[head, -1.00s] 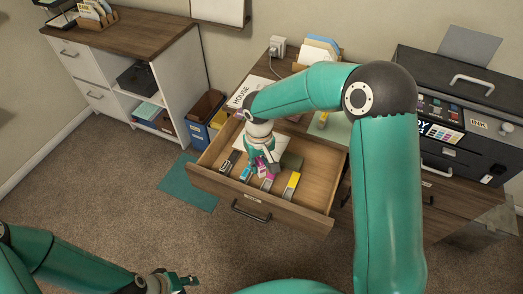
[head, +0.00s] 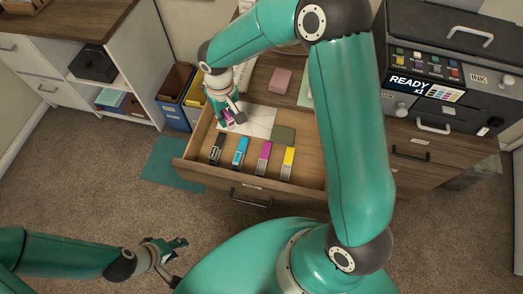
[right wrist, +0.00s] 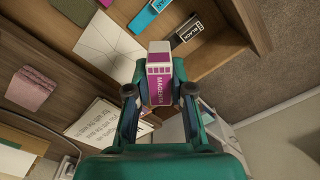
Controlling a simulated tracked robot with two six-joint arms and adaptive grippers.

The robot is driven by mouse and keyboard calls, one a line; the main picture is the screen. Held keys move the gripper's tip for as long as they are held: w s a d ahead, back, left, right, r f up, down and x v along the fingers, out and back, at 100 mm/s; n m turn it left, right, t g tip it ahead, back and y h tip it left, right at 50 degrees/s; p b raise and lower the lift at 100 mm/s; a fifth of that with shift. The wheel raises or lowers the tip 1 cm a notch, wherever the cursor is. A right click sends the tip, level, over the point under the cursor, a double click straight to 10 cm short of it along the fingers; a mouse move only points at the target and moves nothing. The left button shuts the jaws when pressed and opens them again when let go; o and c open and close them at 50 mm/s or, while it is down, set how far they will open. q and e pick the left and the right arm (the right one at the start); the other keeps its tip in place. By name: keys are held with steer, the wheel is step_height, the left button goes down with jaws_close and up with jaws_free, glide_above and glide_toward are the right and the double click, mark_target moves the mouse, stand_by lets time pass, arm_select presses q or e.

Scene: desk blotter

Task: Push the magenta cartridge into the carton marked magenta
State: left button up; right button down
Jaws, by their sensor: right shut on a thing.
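My right gripper (head: 230,120) is shut on a white-and-magenta box printed MAGENTA, above the left rear of the open drawer. The box (right wrist: 159,76) stands out between the fingers in the right wrist view (right wrist: 158,98). Whether it is a carton or a cartridge I cannot tell for sure. Another magenta piece, which looks like a cartridge (head: 264,157), lies in the drawer between the cyan piece (head: 240,151) and the yellow piece (head: 288,161). My left gripper (head: 182,260) is open and empty over the carpet, in front of the drawer.
A black piece (head: 217,149) lies at the left of the row in the drawer (head: 302,191). A white sheet (head: 258,121) and an olive pad (head: 284,134) lie behind the row. Pink notes (head: 280,82) lie on the desk. The printer (head: 426,75) reads READY.

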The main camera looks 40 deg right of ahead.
steer(key=s+d+f+m+b, duration=0.4)
steer(key=s+f+m+b, duration=0.5)
steer(key=b, duration=0.6)
step_height(320, 180, down, 2)
steer(key=shift+s+d+m, duration=0.25)
steer(key=shift+s+m, duration=0.15)
steer(key=shift+s, duration=0.3)
step_height(320, 180, down, 6)
steer(key=b, duration=0.6)
steer(key=shift+b, duration=0.6)
stand_by(0.8)
steer(key=shift+f+b, duration=1.15)
steer(key=shift+b, duration=0.1)
